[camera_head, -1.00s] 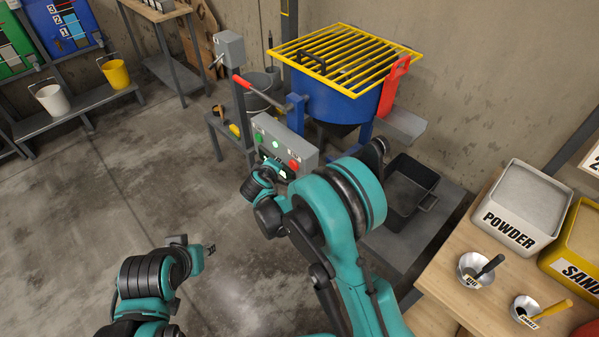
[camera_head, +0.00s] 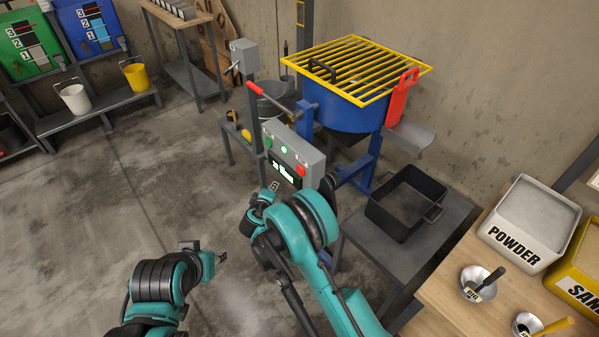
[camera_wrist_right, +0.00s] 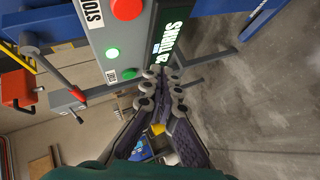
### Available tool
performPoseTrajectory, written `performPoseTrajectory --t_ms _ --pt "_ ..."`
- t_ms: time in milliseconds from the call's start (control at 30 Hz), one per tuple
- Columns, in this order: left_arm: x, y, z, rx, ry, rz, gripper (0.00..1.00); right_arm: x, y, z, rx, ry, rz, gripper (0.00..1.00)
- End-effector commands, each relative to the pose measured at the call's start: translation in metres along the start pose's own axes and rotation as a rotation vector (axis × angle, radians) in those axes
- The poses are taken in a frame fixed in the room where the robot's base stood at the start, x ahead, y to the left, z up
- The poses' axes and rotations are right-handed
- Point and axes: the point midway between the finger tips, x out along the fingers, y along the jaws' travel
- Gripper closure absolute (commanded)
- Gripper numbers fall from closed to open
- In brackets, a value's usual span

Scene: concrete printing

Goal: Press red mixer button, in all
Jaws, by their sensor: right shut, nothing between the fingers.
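The red mixer button (camera_head: 302,170) is on the right end of the grey control box (camera_head: 308,153), in front of the mixer (camera_head: 345,112). It also shows in the right wrist view (camera_wrist_right: 126,8), by the STOP label. A green light (camera_head: 284,150) glows on the box, and a green button (camera_head: 268,143) is at its left end. The lower display (camera_head: 283,172) shows white lettering. My right gripper (camera_head: 274,186) is shut and empty, just below and in front of the box, apart from the red button. Its fingertips (camera_wrist_right: 161,88) meet in the wrist view. My left gripper (camera_head: 221,257) is low at left, too small to read.
A red-handled lever (camera_head: 262,90) stands above the box's left side. A black tub (camera_head: 405,202) sits on a low grey stand at right. The wooden table holds a POWDER bin (camera_head: 530,225) and bowls. Open concrete floor lies to the left.

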Motion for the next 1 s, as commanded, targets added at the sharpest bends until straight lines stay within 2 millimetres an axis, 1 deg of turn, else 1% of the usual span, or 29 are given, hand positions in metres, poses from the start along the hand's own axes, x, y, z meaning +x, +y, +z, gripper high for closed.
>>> performPoseTrajectory --t_ms 400,600,800,1000 --pt "0.000 0.000 0.000 0.000 0.000 0.000 0.64 0.039 0.028 0.029 0.002 -0.002 0.001 1.00" --pt "0.000 0.000 0.000 0.000 0.000 0.000 0.64 0.053 0.038 0.038 0.001 -0.001 0.000 1.00" --pt "0.000 0.000 0.000 0.000 0.000 0.000 0.64 0.058 0.042 0.042 0.000 0.000 0.000 1.00" --pt "0.000 0.000 0.000 0.000 0.000 0.000 0.64 0.058 0.043 0.042 0.000 0.000 0.000 1.00"
